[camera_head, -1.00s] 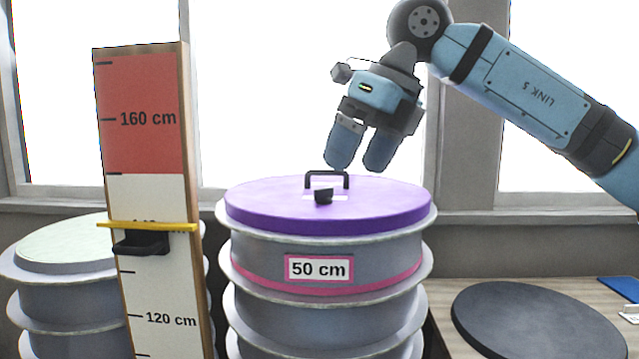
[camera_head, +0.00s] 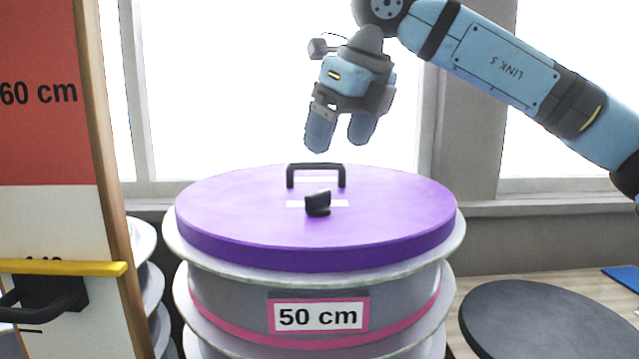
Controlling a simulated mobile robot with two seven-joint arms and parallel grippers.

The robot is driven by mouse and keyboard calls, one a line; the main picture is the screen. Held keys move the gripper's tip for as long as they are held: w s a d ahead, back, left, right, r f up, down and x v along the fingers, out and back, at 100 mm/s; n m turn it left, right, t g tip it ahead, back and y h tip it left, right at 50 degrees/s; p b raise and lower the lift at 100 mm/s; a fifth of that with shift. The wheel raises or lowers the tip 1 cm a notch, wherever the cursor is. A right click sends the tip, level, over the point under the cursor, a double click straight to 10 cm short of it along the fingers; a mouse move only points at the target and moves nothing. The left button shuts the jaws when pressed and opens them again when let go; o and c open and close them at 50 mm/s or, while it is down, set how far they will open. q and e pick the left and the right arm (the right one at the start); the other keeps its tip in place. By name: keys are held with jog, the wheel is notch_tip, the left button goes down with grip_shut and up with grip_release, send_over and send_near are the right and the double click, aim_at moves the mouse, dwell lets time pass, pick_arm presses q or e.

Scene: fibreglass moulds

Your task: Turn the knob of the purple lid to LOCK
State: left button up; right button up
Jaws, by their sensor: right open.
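The purple lid (camera_head: 240,215) lies flat on a grey ribbed mould (camera_head: 225,290) with a pink band and a "50 cm" label. A small black knob (camera_head: 318,204) sits on the lid in front of a black bar handle (camera_head: 316,168). White label strips show beside the knob, but their lettering is too small to read. My right gripper (camera_head: 340,145) is open and empty, pointing down above the back of the lid, apart from the handle and knob. My left gripper is not in view.
A tall measuring board (camera_head: 55,215) with a yellow slider (camera_head: 65,267) stands close at the left. A dark round disc (camera_head: 550,320) lies on the wooden surface at the right. Windows are behind. The space above the lid is otherwise clear.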

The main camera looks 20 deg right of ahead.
aim_at(319, 193)
jog(key=p+x, duration=0.1)
jog(key=x, duration=0.7)
jog(key=shift+w, duration=0.2)
jog(key=shift+w+f, duration=0.25)
jog(key=shift+f, duration=0.3)
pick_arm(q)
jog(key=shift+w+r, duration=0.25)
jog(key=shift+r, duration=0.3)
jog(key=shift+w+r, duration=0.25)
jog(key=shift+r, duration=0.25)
pick_arm(e)
jog(key=shift+c, duration=1.1)
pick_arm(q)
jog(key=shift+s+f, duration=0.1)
pick_arm(e)
jog(key=c, duration=0.7)
